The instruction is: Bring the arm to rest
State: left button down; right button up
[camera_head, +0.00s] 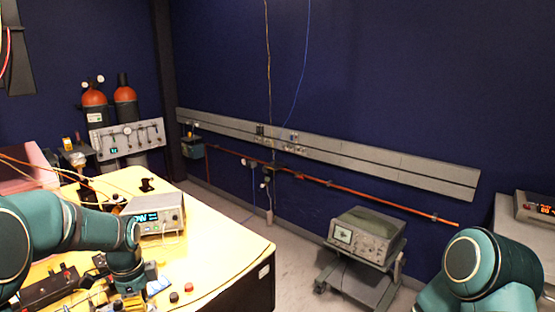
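My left arm (60,225), teal and dark, comes in from the left and reaches over the yellow table (225,250). Its wrist bends down at the table's front part. My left gripper (133,301) is at the bottom edge of the picture, small and partly cut off, so its fingers cannot be made out. My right arm (480,265) shows at the lower right as a bent teal joint, apart from the table. The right gripper is out of the picture.
A grey instrument with a lit display (156,213) stands on the table beside my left arm. Small knobs (174,297) and a black box (50,288) lie near the wrist. An oscilloscope on a cart (365,238) stands left of my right arm. Floor (297,262) shows between table and cart.

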pick_arm(q)
jog(key=s+d+f+n+h, duration=0.1)
jog(key=s+d+f+n, duration=0.2)
jog(key=f, duration=0.4)
jog(key=d+f+n+h, duration=0.1)
jog(key=d+f+n, duration=0.1)
jog(key=d+f, duration=0.45)
jog(key=s+d+f+n+t+h, duration=0.1)
jog(key=s+d+f+n, duration=0.9)
jog(key=s+d, duration=0.2)
jog(key=shift+s+d+n+t+h, duration=0.3)
jog(key=shift+s+n+t+h, duration=0.1)
jog(key=shift+s, duration=0.55)
jog(key=shift+a, duration=0.15)
